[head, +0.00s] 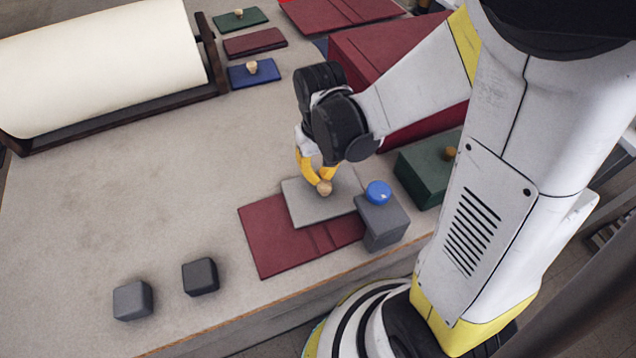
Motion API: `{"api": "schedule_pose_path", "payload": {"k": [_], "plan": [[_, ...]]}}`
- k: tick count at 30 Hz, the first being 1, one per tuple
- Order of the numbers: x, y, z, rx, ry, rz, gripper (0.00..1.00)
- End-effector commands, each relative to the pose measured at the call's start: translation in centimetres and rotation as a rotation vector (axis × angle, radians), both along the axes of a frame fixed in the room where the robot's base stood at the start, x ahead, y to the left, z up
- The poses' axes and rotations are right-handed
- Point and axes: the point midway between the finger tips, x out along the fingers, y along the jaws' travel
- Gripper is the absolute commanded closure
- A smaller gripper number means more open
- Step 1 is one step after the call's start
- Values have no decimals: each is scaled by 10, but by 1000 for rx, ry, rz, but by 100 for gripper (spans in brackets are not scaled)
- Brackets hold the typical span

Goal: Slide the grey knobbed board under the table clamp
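The grey knobbed board (308,206) lies over a dark red folded cover (272,238) near the table's front edge. Its round wooden knob (325,188) stands up from its top. My gripper (322,180) is above the board, with its yellow fingertips closed about the knob. The table clamp (384,222), a grey block with a blue knob (378,192), stands at the right end of the board. The board's right edge meets the clamp in this view; I cannot tell whether any of it is under the clamp.
Two dark cubes (200,276) (132,300) stand at the front left. A green knobbed box (425,170) is right of the clamp, and a large red box (385,70) is behind my wrist. A cream roll (100,65) and small boards (253,73) are at the back. The left middle is clear.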

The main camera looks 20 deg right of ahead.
Motion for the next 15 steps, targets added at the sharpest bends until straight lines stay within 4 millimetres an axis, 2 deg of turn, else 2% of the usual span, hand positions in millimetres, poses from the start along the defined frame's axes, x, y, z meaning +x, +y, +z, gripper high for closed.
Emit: {"api": "schedule_pose_path", "payload": {"k": [15], "plan": [[-17,0,0,0,0,0,100]]}}
